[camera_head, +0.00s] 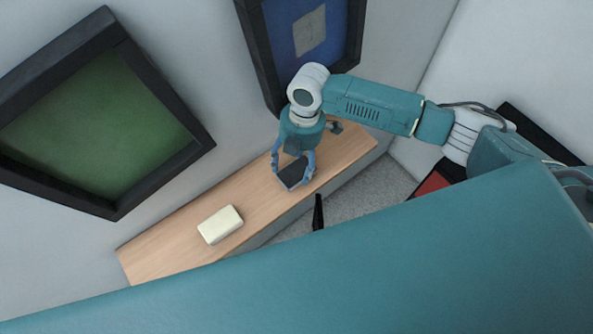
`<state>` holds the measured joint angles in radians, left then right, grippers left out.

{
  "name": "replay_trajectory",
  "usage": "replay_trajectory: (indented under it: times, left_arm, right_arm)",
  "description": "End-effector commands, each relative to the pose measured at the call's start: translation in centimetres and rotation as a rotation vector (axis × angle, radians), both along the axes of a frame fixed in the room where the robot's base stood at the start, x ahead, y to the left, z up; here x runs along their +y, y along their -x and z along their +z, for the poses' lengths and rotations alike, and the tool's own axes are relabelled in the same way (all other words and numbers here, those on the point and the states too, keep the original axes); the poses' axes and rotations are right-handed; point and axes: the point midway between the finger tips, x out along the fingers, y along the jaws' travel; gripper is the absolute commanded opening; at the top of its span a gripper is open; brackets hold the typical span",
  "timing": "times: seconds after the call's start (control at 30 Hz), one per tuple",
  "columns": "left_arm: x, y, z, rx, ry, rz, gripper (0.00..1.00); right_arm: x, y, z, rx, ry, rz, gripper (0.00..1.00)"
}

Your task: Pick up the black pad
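The black pad (292,175) is a small dark block with a paler side, at the right part of the wooden shelf top (184,242). My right gripper (292,172) points down over it, with its blue fingers spread wide on either side of the pad. I cannot tell whether the fingers touch the pad, or whether the pad rests on the wood or is just above it. The gripper hides part of the pad's far side. My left gripper is not in view.
A cream block (220,224) lies on the shelf to the left. A small dark object (335,127) is behind the gripper. Black-framed pictures, one green (95,125) and one blue (305,35), hang on the wall close by. Bare wood lies between the cream block and the pad.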

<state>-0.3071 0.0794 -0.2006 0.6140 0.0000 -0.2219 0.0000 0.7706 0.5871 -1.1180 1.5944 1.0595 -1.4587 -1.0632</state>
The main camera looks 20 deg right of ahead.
Motion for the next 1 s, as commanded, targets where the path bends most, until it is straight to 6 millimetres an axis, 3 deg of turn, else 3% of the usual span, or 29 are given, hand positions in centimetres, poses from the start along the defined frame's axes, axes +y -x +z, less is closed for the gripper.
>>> replay_trajectory:
  times: [0.33, 0.53, 0.9, 1.0]
  left_arm:
    - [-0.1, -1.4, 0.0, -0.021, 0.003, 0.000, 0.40]
    - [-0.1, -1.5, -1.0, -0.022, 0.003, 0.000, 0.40]
    - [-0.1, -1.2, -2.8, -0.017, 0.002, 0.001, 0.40]
    - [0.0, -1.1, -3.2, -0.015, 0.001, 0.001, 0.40]
  right_arm:
    - [0.0, 0.0, 0.0, -0.001, 0.001, 0.000, 0.45]
    - [-0.2, 0.3, 0.6, -0.003, 0.000, 0.001, 0.45]
    - [-0.1, 0.2, 7.2, -0.006, -0.001, 0.000, 0.45]
    - [-1.0, 2.5, 6.8, 0.001, 0.002, 0.001, 0.45]
